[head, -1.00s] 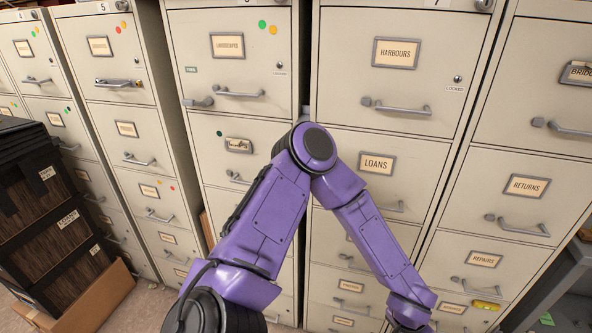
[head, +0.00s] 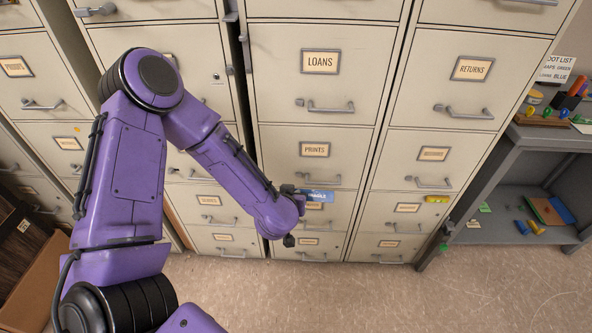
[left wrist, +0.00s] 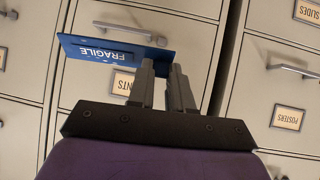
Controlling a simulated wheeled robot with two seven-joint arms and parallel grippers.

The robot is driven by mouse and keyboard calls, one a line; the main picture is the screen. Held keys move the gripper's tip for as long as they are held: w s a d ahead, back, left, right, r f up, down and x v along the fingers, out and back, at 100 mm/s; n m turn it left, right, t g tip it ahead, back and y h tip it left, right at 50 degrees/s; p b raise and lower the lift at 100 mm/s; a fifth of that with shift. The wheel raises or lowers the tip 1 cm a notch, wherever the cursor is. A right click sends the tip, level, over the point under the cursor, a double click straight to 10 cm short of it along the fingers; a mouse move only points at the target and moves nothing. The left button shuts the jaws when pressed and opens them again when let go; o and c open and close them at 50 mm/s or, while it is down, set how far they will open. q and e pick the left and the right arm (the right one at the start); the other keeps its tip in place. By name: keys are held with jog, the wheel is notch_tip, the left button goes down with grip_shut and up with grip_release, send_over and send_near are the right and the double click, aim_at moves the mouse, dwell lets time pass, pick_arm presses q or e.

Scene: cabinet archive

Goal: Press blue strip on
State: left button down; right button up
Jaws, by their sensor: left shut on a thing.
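A flat blue strip (head: 320,196) marked FRAGILE is in my left gripper (head: 302,198), low in front of the middle cabinet. In the left wrist view the strip (left wrist: 105,54) is pinched at one end between the fingers of the left gripper (left wrist: 163,72), its lettering upside down. The middle cabinet shows a LOANS label (head: 320,62) and a PRINTS label (head: 315,149). My right gripper is not in view.
Drawer handles (head: 325,107) stick out from the cabinet fronts. A yellow piece (head: 437,199) is on the right cabinet. A grey shelf unit (head: 500,170) with small coloured items stands at the right, below a dot list note (head: 556,69). The floor (head: 350,300) in front is clear.

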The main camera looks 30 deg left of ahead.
pick_arm(q)
jog(key=w+a+r+n+t+y+b, duration=0.1)
jog(key=w+a+r+t+y+b, duration=0.1)
jog(key=w+r+t+y+b, duration=0.4)
notch_tip(320, 180, up, 2)
jog(key=t+y+b, duration=0.1)
jog(key=b, duration=0.3)
jog(key=shift+a+t, duration=0.15)
jog(key=shift+t, duration=0.25)
jog(key=shift+s, duration=0.1)
jog(key=shift+w+a+b, duration=0.1)
jog(key=shift+w+a, duration=0.4)
jog(key=shift+w, duration=0.35)
jog(key=shift+w+a+b, duration=0.1)
jog(key=shift+w+a, duration=0.4)
jog(key=shift+w, duration=0.3)
jog(key=shift+w+a+b, duration=0.1)
jog(key=shift+w+a, duration=0.4)
jog(key=shift+w, duration=0.35)
jog(key=shift+w+a+f, duration=0.1)
jog(key=shift+w+a, duration=0.25)
jog(key=shift+w, duration=0.25)
jog(key=shift+c, duration=2.4)
grip_release()
